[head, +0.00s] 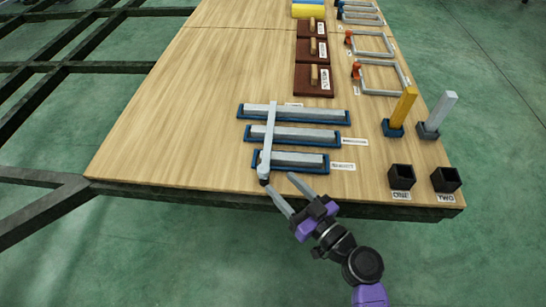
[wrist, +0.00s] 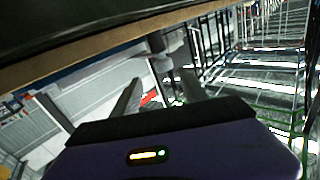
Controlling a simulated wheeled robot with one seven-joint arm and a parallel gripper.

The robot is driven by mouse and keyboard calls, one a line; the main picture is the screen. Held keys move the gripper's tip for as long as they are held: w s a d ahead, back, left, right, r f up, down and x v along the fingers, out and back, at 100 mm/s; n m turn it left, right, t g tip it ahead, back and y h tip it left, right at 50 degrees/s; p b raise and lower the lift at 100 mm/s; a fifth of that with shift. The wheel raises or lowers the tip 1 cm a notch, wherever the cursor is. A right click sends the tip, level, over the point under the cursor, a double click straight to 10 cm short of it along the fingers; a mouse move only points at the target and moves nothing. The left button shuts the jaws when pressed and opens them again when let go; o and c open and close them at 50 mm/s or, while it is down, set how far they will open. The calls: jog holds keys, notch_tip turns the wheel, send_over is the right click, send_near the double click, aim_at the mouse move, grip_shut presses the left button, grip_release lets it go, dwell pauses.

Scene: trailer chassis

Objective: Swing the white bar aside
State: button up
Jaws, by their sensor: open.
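The white bar (head: 269,138) lies lengthwise across the left parts of several grey blocks in blue trays. Its near end has a small dark round piece (head: 264,181) at the table's front edge. My gripper (head: 280,181) is open and empty at the front edge, just right of the bar's near end. Its left fingertip looks close to the dark piece; I cannot tell whether they touch. In the wrist view the two fingers (wrist: 160,78) are spread apart, with a grey and dark post-like part (wrist: 158,48) beyond them that I cannot identify for certain.
The trays of grey blocks (head: 292,135) sit under the bar. Black square cups (head: 401,177) stand at the front right, with yellow (head: 404,105) and grey (head: 441,110) upright blocks behind. Brown boards with handles (head: 314,80) lie farther back. The wooden table (head: 180,125) is clear on the left.

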aim_at(267, 173)
jog(key=shift+s+a+r+n, duration=0.2)
jog(key=shift+s+a+n, duration=0.05)
jog(key=shift+n, duration=0.35)
jog(key=shift+w+a, duration=0.15)
jog(key=shift+w, duration=0.1)
jog(key=x, duration=0.7)
jog(key=shift+a+b, duration=0.15)
jog(key=shift+b, duration=0.2)
grip_shut()
dwell(0.5)
